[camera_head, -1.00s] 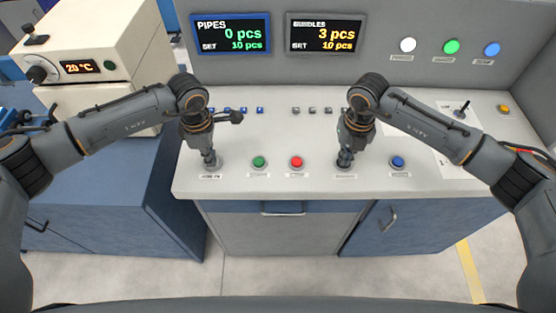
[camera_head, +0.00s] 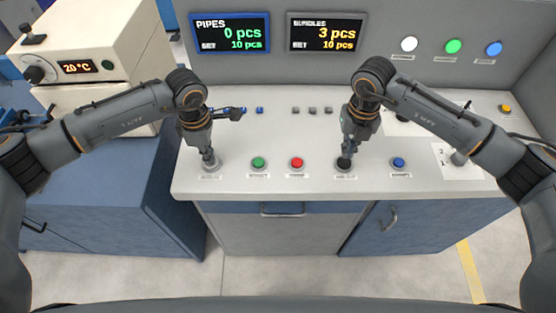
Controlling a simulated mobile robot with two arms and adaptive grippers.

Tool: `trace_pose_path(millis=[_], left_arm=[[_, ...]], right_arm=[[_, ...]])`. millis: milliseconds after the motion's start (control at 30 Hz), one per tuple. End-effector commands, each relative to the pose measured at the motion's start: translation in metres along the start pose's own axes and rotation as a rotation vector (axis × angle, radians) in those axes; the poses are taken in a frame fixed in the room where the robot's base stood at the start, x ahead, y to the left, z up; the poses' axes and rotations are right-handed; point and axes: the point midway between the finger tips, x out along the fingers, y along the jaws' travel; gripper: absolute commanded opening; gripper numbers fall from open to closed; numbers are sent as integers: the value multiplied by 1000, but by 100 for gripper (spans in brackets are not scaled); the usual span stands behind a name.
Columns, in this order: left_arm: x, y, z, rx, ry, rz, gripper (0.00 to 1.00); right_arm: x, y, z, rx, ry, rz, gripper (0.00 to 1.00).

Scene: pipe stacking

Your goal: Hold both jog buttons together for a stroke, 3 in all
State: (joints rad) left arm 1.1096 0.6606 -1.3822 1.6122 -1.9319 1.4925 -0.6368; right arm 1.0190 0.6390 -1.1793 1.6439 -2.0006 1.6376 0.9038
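My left gripper (camera_head: 208,158) points down with its fingers together. Its tips are over a pale button (camera_head: 211,169) at the left of the console's front row and hide most of it. My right gripper (camera_head: 346,151) also points down with its fingers together, over a black button (camera_head: 343,165) in the same row. Its tips cover part of that button. I cannot tell whether either tip touches or presses its button. The small labels below them are too blurred to read. The display (camera_head: 326,33) shows bundles 3 pcs, set 10 pcs.
Between my grippers are a green button (camera_head: 259,162) and a red button (camera_head: 297,162). A blue button (camera_head: 398,162) is right of my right gripper. Another display (camera_head: 230,33) reads pipes 0 pcs. White, green and blue lamps are on the back panel. A joystick stands behind my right forearm.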

Motion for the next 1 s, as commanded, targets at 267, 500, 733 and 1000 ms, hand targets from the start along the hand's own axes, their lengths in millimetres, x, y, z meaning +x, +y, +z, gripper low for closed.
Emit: trace_pose_path(millis=[267,500,733,1000], left_arm=[[-32,2,1,0,-4,7,0],[-57,2,1,1,-4,7,0],[-80,2,1,1,-5,8,0],[-90,1,1,1,-4,7,0]], right_arm=[[-1,0,0,0,-1,0,0],[-1,0,0,0,-1,0,0],[-1,0,0,0,-1,0,0],[-1,0,0,0,-1,0,0]])
